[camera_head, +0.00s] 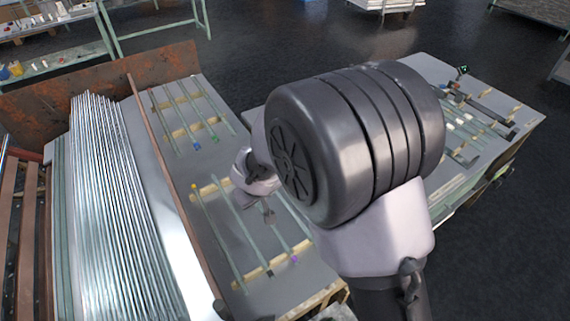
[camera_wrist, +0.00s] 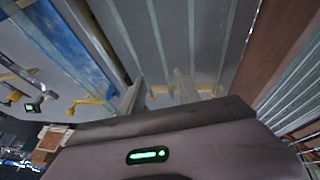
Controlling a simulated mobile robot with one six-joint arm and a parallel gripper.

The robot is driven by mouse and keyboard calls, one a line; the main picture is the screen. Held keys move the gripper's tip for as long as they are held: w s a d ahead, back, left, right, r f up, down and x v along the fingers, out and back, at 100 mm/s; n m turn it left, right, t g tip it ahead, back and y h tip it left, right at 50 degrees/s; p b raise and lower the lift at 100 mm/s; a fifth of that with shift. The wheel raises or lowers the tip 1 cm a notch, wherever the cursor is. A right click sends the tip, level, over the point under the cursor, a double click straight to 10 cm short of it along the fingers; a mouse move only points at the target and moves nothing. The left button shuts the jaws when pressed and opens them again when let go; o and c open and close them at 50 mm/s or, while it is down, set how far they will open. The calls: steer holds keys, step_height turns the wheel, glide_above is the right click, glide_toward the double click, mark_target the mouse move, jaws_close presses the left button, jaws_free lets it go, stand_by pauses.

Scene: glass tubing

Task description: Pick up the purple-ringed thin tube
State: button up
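The purple-ringed thin tube shows its purple ring (camera_head: 294,260) near the front of the middle rack in the head view. It runs up and left from the ring, and its far part is hidden by my gripper and arm. My gripper (camera_head: 267,212) is over this rack, close to that tube. In the wrist view my gripper (camera_wrist: 158,92) has its two fingers apart, with a yellow support and grey surface showing between them. Several thin tubes run lengthwise beyond the fingers. No purple ring is visible there, so I cannot tell which is the purple-ringed one.
A black-ringed tube (camera_head: 270,272) and a yellow-ringed tube (camera_head: 194,186) lie left of the purple ring. Tubes with blue (camera_head: 197,146) and green (camera_head: 214,140) rings lie further back. A rusty divider (camera_head: 180,190) and a stack of shiny rods (camera_head: 105,200) stand left. My arm hides the right part.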

mark_target(261, 208)
steer(key=b+x, duration=0.4)
steer(key=x, duration=1.3)
steer(key=shift+s+a+b, duration=0.15)
steer(key=shift+a+b, duration=0.05)
steer(key=shift+b, duration=0.1)
jaws_close()
